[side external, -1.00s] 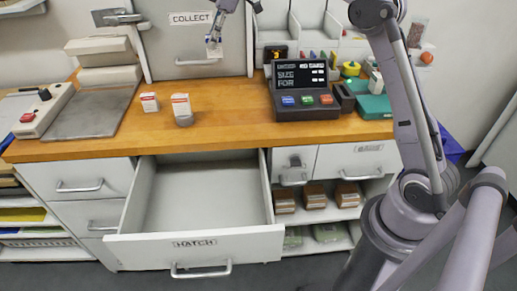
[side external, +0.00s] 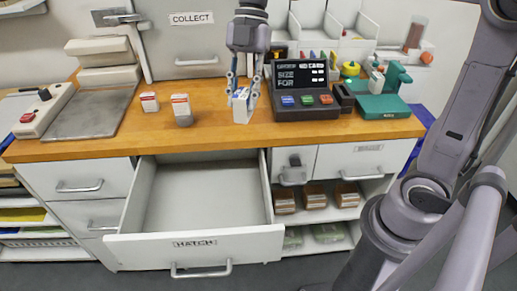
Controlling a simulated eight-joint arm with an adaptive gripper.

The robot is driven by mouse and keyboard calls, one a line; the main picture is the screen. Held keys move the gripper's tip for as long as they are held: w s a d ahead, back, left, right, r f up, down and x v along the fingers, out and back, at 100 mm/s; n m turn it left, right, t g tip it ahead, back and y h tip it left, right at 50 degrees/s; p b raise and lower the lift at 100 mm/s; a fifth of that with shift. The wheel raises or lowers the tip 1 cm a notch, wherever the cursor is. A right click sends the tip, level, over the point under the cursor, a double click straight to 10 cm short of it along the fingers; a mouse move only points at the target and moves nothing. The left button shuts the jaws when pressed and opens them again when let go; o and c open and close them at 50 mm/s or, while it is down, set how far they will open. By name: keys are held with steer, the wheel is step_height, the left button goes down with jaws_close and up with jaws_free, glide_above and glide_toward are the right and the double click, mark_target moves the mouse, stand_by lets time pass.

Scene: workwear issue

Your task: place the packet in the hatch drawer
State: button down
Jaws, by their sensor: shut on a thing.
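My gripper (side external: 243,92) points down above the wooden counter, left of the dark terminal. It is shut on a small white packet (side external: 241,107) with a blue mark near its top. The packet hangs upright between the fingers; whether its lower end touches the counter I cannot tell. The hatch drawer (side external: 195,244), labelled HATCH, is pulled open below the counter, and its inside looks empty. The packet is above and behind the drawer's right part.
Two small white and red boxes (side external: 149,102) (side external: 181,104) stand on the counter (side external: 90,150), the right one by a grey round piece. The dark terminal (side external: 305,92) with coloured buttons is close right of my gripper. A green device (side external: 385,100) stands farther right.

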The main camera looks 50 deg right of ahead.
step_height(320, 180, down, 22)
glide_above(216, 219)
steer(key=s+a, duration=0.2)
steer(key=s, duration=0.1)
step_height(216, 219, down, 7)
steer(key=shift+s+a, duration=0.1)
steer(key=shift+f, duration=1.9)
steer(key=shift+f, duration=0.1)
steer(key=c, duration=1.1)
jaws_free()
steer(key=shift+o, duration=0.2)
